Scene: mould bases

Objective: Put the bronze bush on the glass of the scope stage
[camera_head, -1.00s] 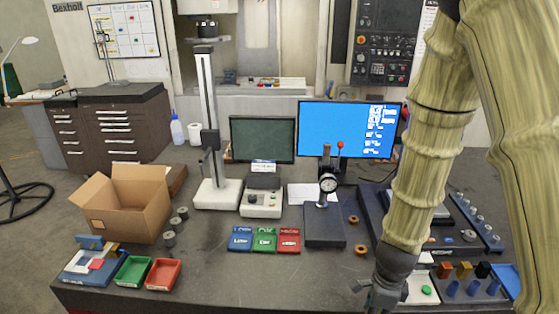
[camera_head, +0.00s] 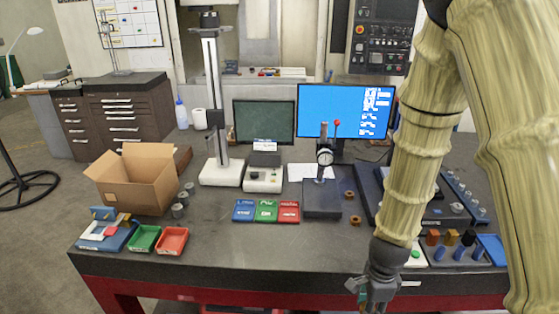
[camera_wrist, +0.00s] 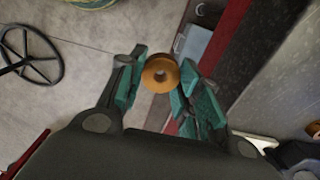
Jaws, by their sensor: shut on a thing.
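The bronze bush (camera_wrist: 160,74) is a short ring with a central hole. In the wrist view it sits between the teal fingertips of my gripper (camera_wrist: 161,80), which is shut on it. In the head view my gripper (camera_head: 372,292) hangs in front of the table's front edge, and the bush in it cannot be made out. In the wrist view the floor shows beneath the bush. I cannot identify the scope stage's glass for certain; a dark instrument base (camera_head: 447,210) at the right is partly hidden by my arm.
Two other bronze rings (camera_head: 355,221) lie on the table (camera_head: 300,255) by the dial gauge stand (camera_head: 323,200). Coloured trays (camera_head: 266,211), an open cardboard box (camera_head: 135,178) and a tall column stand (camera_head: 220,172) are further left. The table's front middle is clear.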

